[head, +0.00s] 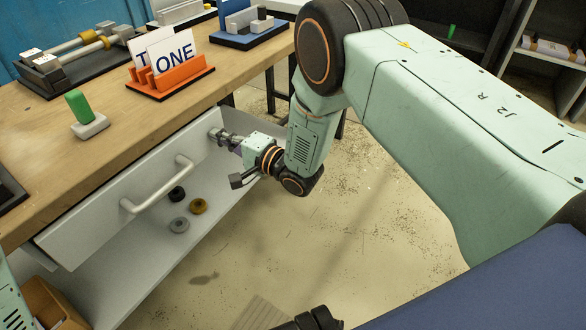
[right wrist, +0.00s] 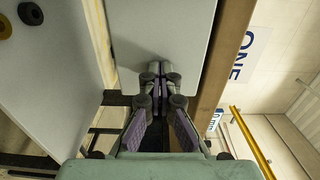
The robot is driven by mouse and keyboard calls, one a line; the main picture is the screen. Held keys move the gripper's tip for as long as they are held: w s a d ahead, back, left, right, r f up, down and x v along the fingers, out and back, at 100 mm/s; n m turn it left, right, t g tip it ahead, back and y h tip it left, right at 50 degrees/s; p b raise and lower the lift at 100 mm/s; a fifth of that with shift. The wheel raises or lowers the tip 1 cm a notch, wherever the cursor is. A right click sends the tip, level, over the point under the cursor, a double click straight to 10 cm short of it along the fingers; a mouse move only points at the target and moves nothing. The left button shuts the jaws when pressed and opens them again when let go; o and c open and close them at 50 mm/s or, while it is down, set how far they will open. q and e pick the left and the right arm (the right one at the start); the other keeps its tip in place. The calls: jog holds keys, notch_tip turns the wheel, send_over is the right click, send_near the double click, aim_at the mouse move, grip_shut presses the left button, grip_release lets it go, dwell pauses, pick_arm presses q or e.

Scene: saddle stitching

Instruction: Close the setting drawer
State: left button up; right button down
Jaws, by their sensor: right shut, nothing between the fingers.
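The setting drawer is a pale grey front (head: 105,205) with a white bar handle (head: 160,184) below the wooden bench top. It stands close under the bench edge; I cannot tell whether a small gap remains. My right gripper (head: 216,133) is shut and empty, with its fingertips at the right end of the drawer front, away from the handle. In the right wrist view the shut fingertips (right wrist: 155,68) are at the grey panel (right wrist: 160,30), seemingly touching it. My left gripper is out of view.
A black ring (head: 176,193), gold ring (head: 198,206) and grey ring (head: 180,225) lie on a pale surface below the front. On the bench (head: 120,125) stand an orange card holder (head: 170,84) and a green-handled tool (head: 78,106).

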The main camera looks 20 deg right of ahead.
aim_at(215, 149)
jog(key=x, duration=0.3)
jog(key=shift+b, duration=0.3)
jog(key=shift+w+a+r, duration=0.1)
jog(key=shift+r, duration=0.1)
dwell(0.5)
